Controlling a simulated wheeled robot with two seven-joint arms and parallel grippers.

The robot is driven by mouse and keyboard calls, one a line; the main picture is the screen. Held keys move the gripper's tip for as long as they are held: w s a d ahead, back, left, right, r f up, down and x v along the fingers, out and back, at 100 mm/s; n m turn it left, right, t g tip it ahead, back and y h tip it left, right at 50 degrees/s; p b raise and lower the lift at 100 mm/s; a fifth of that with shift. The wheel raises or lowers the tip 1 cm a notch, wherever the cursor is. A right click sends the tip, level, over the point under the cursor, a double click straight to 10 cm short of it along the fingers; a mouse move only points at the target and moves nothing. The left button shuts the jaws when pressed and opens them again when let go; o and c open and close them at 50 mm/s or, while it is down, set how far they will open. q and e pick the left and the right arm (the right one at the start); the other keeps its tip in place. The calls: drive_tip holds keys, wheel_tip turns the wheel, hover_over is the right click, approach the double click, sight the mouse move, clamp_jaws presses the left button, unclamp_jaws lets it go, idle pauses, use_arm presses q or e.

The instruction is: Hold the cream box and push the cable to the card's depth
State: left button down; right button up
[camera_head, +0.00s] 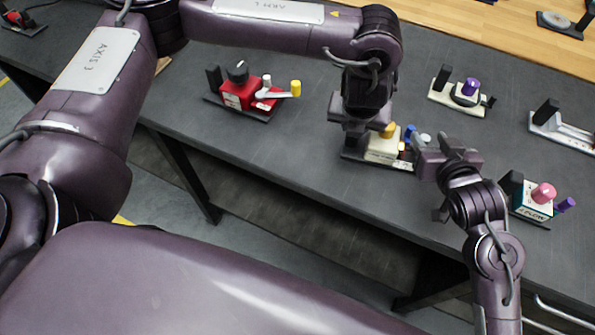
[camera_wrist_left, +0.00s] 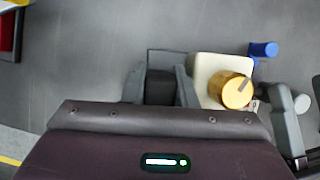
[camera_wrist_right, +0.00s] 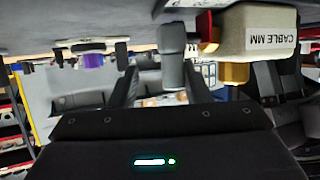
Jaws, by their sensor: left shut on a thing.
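The cream box (camera_head: 381,150) stands on a dark base near the table's front edge. It has a yellow knob (camera_wrist_left: 236,92) and a blue knob (camera_wrist_left: 263,50). Its label reads "CABLE MM" upside down in the right wrist view (camera_wrist_right: 270,40). My left gripper (camera_wrist_left: 162,80) is shut on the black block (camera_wrist_left: 160,88) beside the box. A grey rounded piece (camera_wrist_right: 172,40), possibly the cable's end, shows in front of my right gripper (camera_wrist_right: 160,88). That gripper's fingers are apart, close to the box's right side. I cannot make out the card's depth mark.
A red box (camera_head: 240,94) stands further left on the dark table (camera_head: 300,130). A box with a purple knob (camera_head: 469,87) stands behind right. A white-and-teal box with a pink knob (camera_head: 543,193) stands close to the right of my right gripper.

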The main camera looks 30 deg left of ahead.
drive_tip(key=v, duration=1.2)
drive_tip(key=s+a+f+n+g+y, duration=0.1)
drive_tip(key=a+f, duration=0.1)
drive_tip(key=a, duration=0.1)
drive_tip(key=s+a+f+n+g+y, duration=0.1)
drive_tip(key=a, duration=0.2)
drive_tip(key=s+a+f+g+y, duration=0.1)
drive_tip(key=s+a+f, duration=0.1)
drive_tip(key=a, duration=0.1)
drive_tip(key=shift+a+f+n, duration=0.3)
drive_tip(key=shift+a+n, duration=0.05)
drive_tip(key=shift+n, duration=0.05)
drive_tip(key=s+a+f+n+g+y, duration=0.2)
drive_tip(key=s+a+f+g, duration=0.1)
drive_tip(key=s+a, duration=0.2)
drive_tip(key=s+a+f+n+g+y, duration=0.2)
drive_tip(key=s+a, duration=0.3)
drive_tip(key=a, duration=0.4)
drive_tip(key=shift+s+a+f+n+g+y, duration=0.2)
drive_tip(key=shift+a+f+n+g+y, duration=0.2)
drive_tip(key=shift+g, duration=0.2)
